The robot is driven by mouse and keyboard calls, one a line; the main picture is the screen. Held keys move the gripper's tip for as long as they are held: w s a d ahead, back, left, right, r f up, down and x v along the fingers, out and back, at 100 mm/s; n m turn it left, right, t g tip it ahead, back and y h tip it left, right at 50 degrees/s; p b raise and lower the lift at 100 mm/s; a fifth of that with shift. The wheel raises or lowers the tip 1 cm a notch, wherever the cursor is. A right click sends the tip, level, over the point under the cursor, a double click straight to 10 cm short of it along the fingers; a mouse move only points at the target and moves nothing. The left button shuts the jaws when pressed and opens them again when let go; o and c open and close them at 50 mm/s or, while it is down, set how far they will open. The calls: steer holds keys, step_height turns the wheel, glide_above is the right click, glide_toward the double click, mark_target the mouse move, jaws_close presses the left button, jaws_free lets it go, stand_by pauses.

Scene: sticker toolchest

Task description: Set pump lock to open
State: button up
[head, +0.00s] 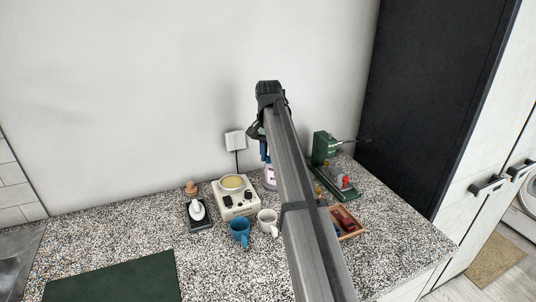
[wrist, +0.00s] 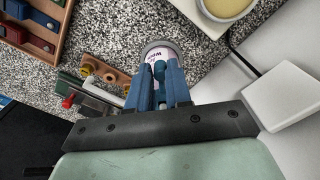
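The pump bottle (head: 270,178) stands on the speckled counter near the wall, partly hidden behind my arm. It has a white body with a label and a blue upper part. In the wrist view the bottle (wrist: 158,53) is seen from above, just beyond my fingers. My gripper (wrist: 159,78) is over it, its two blue fingers pointing down at the bottle top. A teal piece shows between the fingers, and I cannot tell if they touch it. The pump lock and its setting are hidden.
A green tool with a red knob (head: 323,150) and a wooden tray (head: 357,229) stand right of the bottle. A white wall box (head: 235,140) with a cord is close behind.

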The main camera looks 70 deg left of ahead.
steer(key=o, duration=0.4)
step_height(320, 180, up, 14)
steer(key=shift+f, duration=0.1)
stand_by(0.6)
steer(key=shift+w, duration=0.1)
stand_by(0.4)
